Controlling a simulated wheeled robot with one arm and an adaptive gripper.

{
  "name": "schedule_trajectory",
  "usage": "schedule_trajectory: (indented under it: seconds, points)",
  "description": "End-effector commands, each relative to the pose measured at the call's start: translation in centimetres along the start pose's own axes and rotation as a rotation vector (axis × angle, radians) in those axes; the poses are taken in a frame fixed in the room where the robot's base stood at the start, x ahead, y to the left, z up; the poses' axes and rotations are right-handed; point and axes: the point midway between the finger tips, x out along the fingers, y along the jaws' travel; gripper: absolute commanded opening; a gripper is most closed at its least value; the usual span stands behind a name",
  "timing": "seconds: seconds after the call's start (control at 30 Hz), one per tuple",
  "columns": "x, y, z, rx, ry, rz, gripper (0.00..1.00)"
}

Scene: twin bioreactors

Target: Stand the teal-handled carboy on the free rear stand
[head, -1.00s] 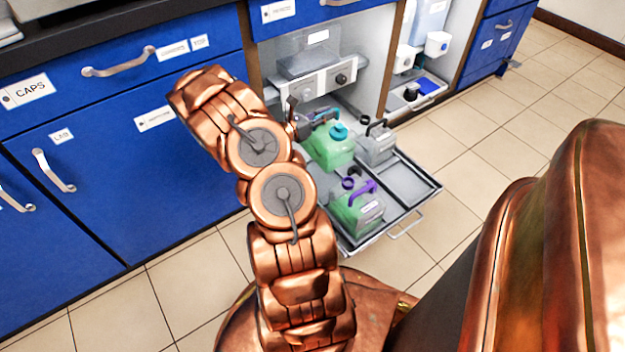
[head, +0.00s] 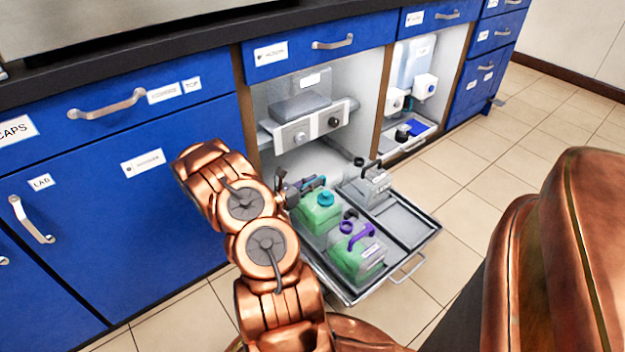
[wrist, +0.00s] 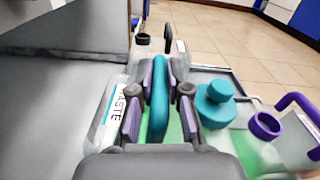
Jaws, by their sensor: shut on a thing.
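The teal-handled carboy (head: 320,214), with green liquid and a teal cap, is at the left rear of the pulled-out tray (head: 404,245). My gripper (head: 314,184) is shut on its teal handle, which shows upright between the fingers in the wrist view (wrist: 159,100). The teal cap (wrist: 215,100) is right of the fingers, and a white label reading WASTE (wrist: 121,104) is left of them. The carboy looks upright. I cannot tell whether its base touches the tray. No separate rear stand is clearly visible.
A purple-handled green carboy (head: 358,257) stands just in front. A clear carboy with a dark handle (head: 374,186) stands at the tray's right rear. The tray's right front is bare. A grey unit with knobs (head: 318,122) is above, inside the cabinet.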

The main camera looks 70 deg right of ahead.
Motion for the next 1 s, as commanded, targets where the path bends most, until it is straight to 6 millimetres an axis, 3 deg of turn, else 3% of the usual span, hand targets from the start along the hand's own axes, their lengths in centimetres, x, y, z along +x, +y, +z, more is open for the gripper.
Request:
schedule_trajectory:
  seconds: [0.3, 0.57, 0.6, 0.8, 1.0]
  points:
    - [0.0, 0.5, -2.9, 0.000, -0.005, 0.001, 0.00]
    - [-0.1, 0.6, -3.5, -0.002, 0.000, 0.004, 0.00]
    - [-0.1, 0.6, -3.6, -0.003, 0.002, 0.004, 0.18]
    - [-0.1, 0.6, -3.6, -0.002, 0.001, 0.003, 0.39]
    - [0.0, 0.6, -3.5, -0.001, 0.000, 0.002, 0.41]
